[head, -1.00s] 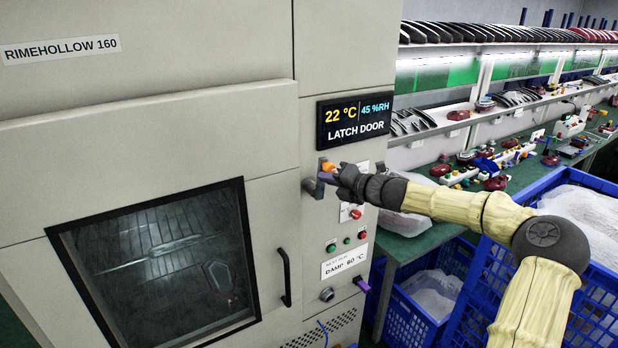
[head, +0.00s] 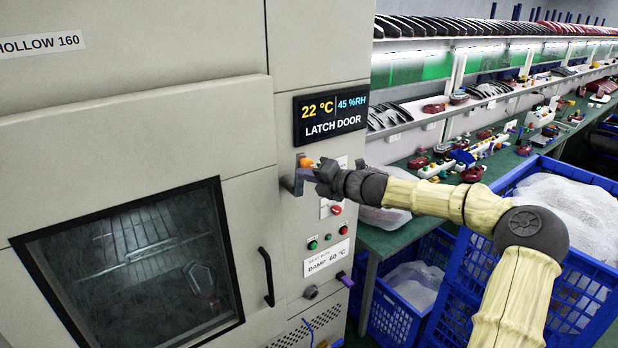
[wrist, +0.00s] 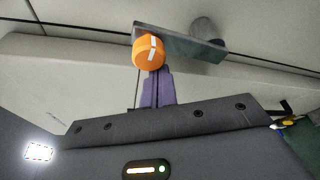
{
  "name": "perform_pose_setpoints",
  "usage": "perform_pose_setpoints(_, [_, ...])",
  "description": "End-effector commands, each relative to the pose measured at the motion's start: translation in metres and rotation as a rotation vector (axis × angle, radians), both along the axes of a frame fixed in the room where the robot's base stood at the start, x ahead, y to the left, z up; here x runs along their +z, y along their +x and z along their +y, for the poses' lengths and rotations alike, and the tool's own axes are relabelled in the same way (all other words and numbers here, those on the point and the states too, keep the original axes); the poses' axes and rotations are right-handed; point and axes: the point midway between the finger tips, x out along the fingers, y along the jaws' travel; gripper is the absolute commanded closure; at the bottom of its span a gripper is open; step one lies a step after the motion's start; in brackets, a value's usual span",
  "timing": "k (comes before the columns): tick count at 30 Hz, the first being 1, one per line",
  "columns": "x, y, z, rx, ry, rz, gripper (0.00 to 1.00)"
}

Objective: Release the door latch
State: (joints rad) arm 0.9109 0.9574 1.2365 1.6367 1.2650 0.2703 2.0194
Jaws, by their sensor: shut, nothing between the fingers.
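The door latch (head: 291,184) is a grey lever with an orange knob (head: 306,161) on the cabinet front, right of the door (head: 130,125) and below the display. In the wrist view, the orange knob (wrist: 147,51) with a white stripe sits on the latch's flat grey bar (wrist: 178,40). My gripper (head: 305,174) has its purple fingers together, just below the knob. In the wrist view my gripper (wrist: 157,78) is shut and empty, its tips close under the knob; I cannot tell if they touch. The door looks closed in its frame.
The display (head: 331,116) reads "LATCH DOOR", 22 °C and 45 %RH. A black door handle (head: 267,277) stands out left of the lower panel. A red knob (head: 337,210) and several small buttons are below the latch. Blue crates (head: 395,315) and a green bench are at right.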

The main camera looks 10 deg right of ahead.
Motion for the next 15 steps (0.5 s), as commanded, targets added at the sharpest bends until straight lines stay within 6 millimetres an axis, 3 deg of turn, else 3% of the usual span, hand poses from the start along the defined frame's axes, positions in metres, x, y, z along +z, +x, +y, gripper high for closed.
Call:
perform_pose_setpoints(10, [-0.024,-0.010,0.029,0.007,-0.002,0.003,1.00])
perform_pose_setpoints(15, [-0.015,-0.032,0.005,0.000,-0.006,0.003,1.00])
